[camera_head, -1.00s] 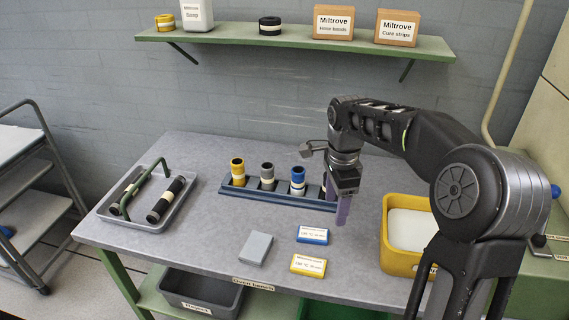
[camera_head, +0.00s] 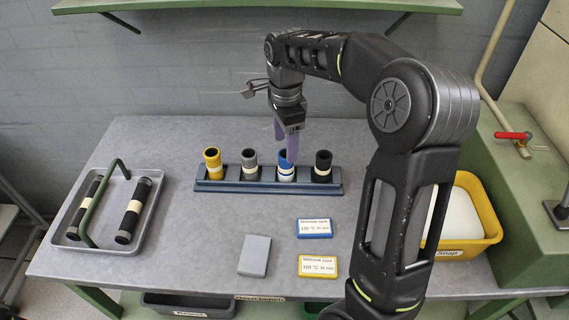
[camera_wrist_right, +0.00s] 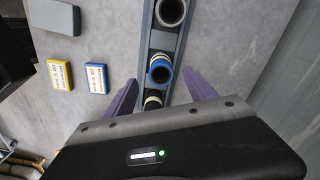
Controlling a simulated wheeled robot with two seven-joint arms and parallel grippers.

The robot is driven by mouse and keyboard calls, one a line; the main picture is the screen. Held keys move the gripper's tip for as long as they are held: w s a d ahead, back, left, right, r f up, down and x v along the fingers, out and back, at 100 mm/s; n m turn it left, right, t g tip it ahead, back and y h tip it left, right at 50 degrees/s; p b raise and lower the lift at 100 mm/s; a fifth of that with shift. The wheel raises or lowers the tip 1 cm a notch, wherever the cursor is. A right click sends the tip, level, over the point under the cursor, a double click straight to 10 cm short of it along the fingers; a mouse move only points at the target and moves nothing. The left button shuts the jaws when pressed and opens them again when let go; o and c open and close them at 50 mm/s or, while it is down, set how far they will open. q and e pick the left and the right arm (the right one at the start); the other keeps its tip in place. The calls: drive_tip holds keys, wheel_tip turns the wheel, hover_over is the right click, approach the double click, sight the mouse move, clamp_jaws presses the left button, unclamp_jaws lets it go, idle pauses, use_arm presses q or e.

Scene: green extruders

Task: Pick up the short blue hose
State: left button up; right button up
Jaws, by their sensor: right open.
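The short blue hose (camera_head: 286,168), with a white band, stands upright in the dark blue rack (camera_head: 215,185), third from the left. In the right wrist view the blue hose (camera_wrist_right: 160,73) shows from above as a blue ring. My right gripper (camera_head: 289,150) is over the rack at the blue hose. In the right wrist view my right gripper (camera_wrist_right: 163,90) has its purple fingers wide apart, one on each side of the rack line, with nothing between them gripped. The fingertips' height against the hose is hard to tell. My left gripper is not in view.
Yellow (camera_head: 213,163), grey (camera_head: 249,165) and black (camera_head: 322,166) hoses stand in the same rack. A tray (camera_head: 76,238) with two black hoses lies left. A grey block (camera_head: 254,256), blue card (camera_head: 315,228) and yellow card (camera_head: 317,266) lie in front. A yellow bin (camera_head: 490,240) stands right.

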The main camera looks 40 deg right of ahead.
sight(286, 163)
drive_tip(key=shift+f, duration=1.15)
drive_tip(key=shift+d+f+p, duration=0.1)
drive_tip(key=shift+f+p, duration=0.7)
drive_tip(key=shift+f, duration=1.8)
clamp_jaws()
